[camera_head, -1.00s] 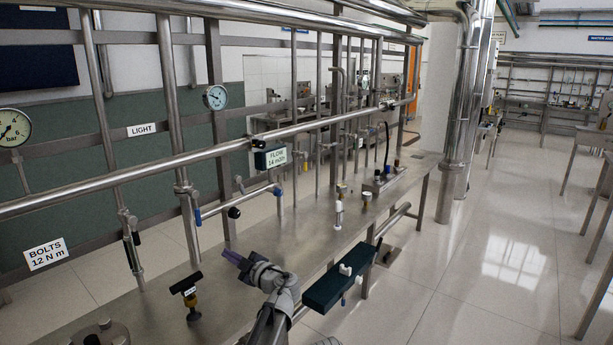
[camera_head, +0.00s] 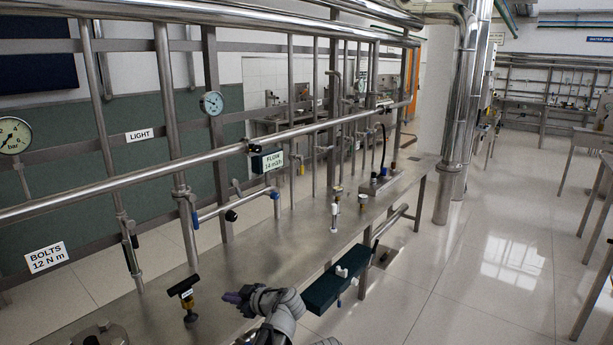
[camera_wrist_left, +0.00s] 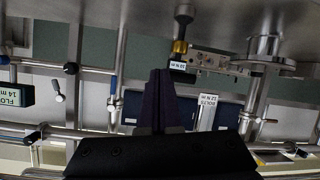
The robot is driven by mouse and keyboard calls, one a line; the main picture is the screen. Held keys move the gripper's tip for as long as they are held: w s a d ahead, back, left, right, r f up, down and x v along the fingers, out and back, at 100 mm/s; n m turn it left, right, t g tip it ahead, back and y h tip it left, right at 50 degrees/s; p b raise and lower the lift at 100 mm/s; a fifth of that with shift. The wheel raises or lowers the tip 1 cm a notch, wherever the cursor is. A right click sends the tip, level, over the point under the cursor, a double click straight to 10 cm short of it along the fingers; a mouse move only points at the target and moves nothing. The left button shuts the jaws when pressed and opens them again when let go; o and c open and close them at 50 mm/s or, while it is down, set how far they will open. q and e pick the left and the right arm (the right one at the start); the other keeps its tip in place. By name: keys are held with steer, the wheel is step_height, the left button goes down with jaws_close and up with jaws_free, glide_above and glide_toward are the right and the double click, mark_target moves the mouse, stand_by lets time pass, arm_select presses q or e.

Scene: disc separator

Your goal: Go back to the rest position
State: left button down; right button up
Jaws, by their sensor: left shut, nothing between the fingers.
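My left gripper (camera_head: 236,297) shows low in the head view, above the steel bench (camera_head: 240,262). Its dark purple fingers point left and are shut with nothing between them. The fingers also show in the middle of the left wrist view (camera_wrist_left: 162,100). A T-handled tool with a black grip and brass collar (camera_head: 187,294) stands on the bench to the left of the fingertips, apart from them in the head view. It also shows in the wrist view (camera_wrist_left: 181,45). My right gripper is not in view.
A dark green box (camera_head: 338,280) with white fittings sits at the bench's front edge, right of my arm. Vertical pipes and a long rail (camera_head: 220,151) stand behind. A round flange (camera_head: 100,335) lies at lower left.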

arm_select(q)
steer(key=s+d+f+m+g+h+p, duration=0.1)
steer(key=s+d+f+m+g+h, duration=0.1)
steer(key=s+m, duration=0.4)
steer(key=s+d+f+m+g+h+p, duration=0.2)
steer(key=s+d+m, duration=0.4)
steer(key=s, duration=0.5)
steer(key=s+d+f+m+g+h+p, duration=0.1)
steer(key=s+d+f+m+g+h, duration=0.2)
steer(key=s+d+m+h, duration=0.2)
steer(key=s+d, duration=0.1)
steer(key=s, duration=0.2)
steer(key=shift+s+d+f+m+g+h+p, duration=0.25)
steer(key=shift+s+f+m+g+h+p, duration=0.05)
steer(key=shift+f+m+g+p, duration=0.1)
